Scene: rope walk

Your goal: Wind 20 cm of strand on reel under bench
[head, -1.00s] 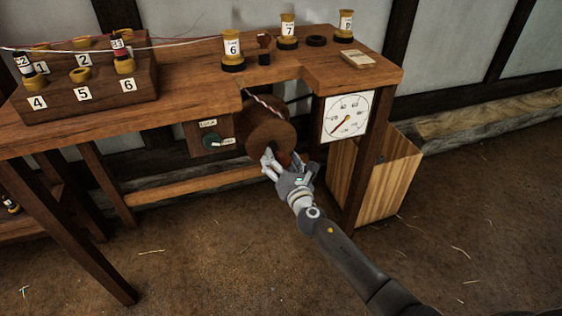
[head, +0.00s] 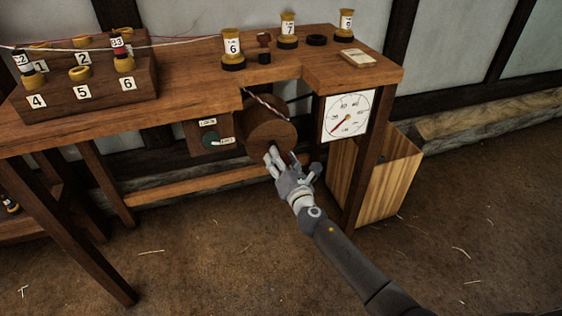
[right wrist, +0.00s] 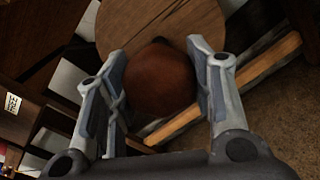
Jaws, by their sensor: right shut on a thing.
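The wooden reel (head: 268,125) hangs under the bench (head: 190,73), in the cut-out of its front edge. A red and white strand (head: 262,102) runs down to it from the bench top. My right gripper (head: 283,160) is at the reel's front face. In the right wrist view its fingers (right wrist: 160,85) stand on both sides of a round reddish-brown knob (right wrist: 160,80) in front of the reel's disc (right wrist: 150,22), shut on it. The head view mostly hides the knob behind the fingers. A dial (head: 347,115) hangs right of the reel, its red needle pointing lower left. My left gripper is out of view.
A small panel with a green disc (head: 210,139) sits left of the reel. Numbered spools such as spool 6 (head: 232,50) stand on the bench top. A wooden bin (head: 400,175) stands right of the bench leg. The floor in front is clear apart from straw bits.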

